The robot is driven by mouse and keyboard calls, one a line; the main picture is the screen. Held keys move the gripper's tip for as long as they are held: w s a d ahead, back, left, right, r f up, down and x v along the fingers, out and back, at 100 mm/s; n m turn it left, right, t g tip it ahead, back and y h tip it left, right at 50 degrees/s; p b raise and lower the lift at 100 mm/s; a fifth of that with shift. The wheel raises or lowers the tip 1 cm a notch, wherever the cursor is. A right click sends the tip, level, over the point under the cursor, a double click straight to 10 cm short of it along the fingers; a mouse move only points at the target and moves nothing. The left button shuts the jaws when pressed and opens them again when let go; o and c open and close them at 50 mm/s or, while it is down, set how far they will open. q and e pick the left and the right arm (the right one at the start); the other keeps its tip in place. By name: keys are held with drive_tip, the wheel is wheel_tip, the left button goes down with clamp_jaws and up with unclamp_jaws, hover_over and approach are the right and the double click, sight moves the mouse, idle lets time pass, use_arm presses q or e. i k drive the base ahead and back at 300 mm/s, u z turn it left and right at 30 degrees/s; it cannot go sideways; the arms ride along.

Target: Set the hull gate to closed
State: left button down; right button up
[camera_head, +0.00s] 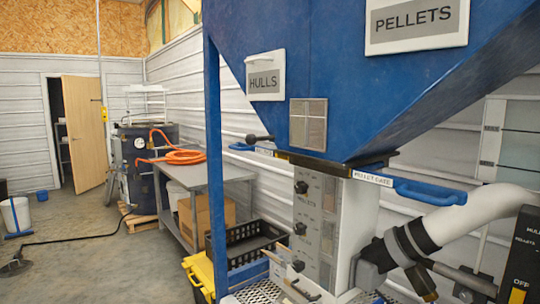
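The blue hopper (300,60) fills the upper right, with a HULLS sign (264,76) on its left face and a PELLETS sign (417,22) on its right face. Under the HULLS side, a blue handle (241,147) with a small label beside it sticks out to the left, seemingly the hull gate. Its label is too small to read, and I cannot tell how far the gate is slid. The pellet gate (373,178) carries a readable label and a blue handle (430,192) pointing right. Neither of my grippers is in view.
A grey panel (316,215) with several black knobs stands below the hopper. A white pipe (480,212) curves in at the lower right. A blue post (216,180), black crate (244,245) and grey table (205,176) stand left. Floor at far left is largely open.

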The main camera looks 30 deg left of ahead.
sight(250, 149)
drive_tip(key=u, duration=1)
drive_tip(key=k, duration=1.15)
drive_tip(key=u, duration=1.3)
drive_tip(key=i, duration=1.55)
drive_tip(key=z, duration=0.6)
drive_tip(key=i, duration=1.2)
drive_tip(key=z, duration=1.25)
drive_tip(key=i, duration=0.7)
drive_tip(key=z, duration=0.25)
drive_tip(key=k, duration=0.35)
drive_tip(key=z, duration=0.15)
